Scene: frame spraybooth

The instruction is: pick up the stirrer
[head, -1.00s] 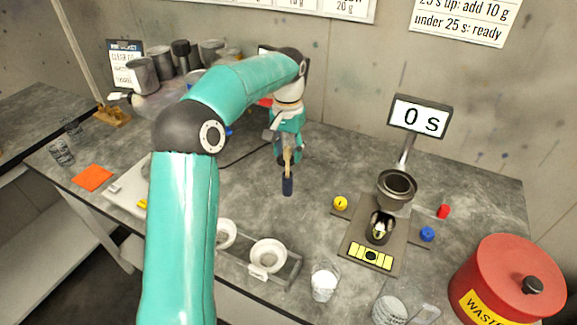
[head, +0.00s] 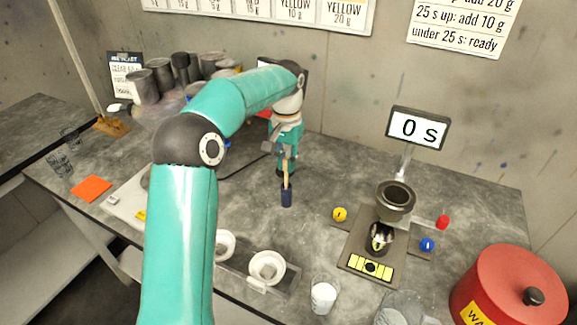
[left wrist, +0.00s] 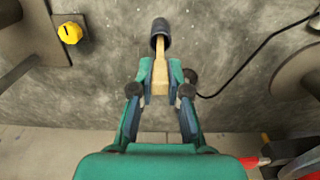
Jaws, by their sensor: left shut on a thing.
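The stirrer (head: 286,178) has a wooden handle and a dark blue end that points down. In the left wrist view, the stirrer (left wrist: 160,58) runs out from between the fingertips, with its blue end farthest away. My left gripper (head: 284,158) is shut on the wooden handle over the middle of the table. The left wrist view shows the fingers of this gripper (left wrist: 160,85) on both sides of the handle. I cannot tell whether the blue end touches the table. My right gripper is not in view.
A viscosity-cup stand with a display (head: 418,128) stands to the right, with yellow (head: 340,214), blue (head: 427,244) and red (head: 442,222) knobs around it. White bowls (head: 267,267) sit in a front rack. A red waste bin (head: 508,290) is front right. Grey cans (head: 143,86) stand back left.

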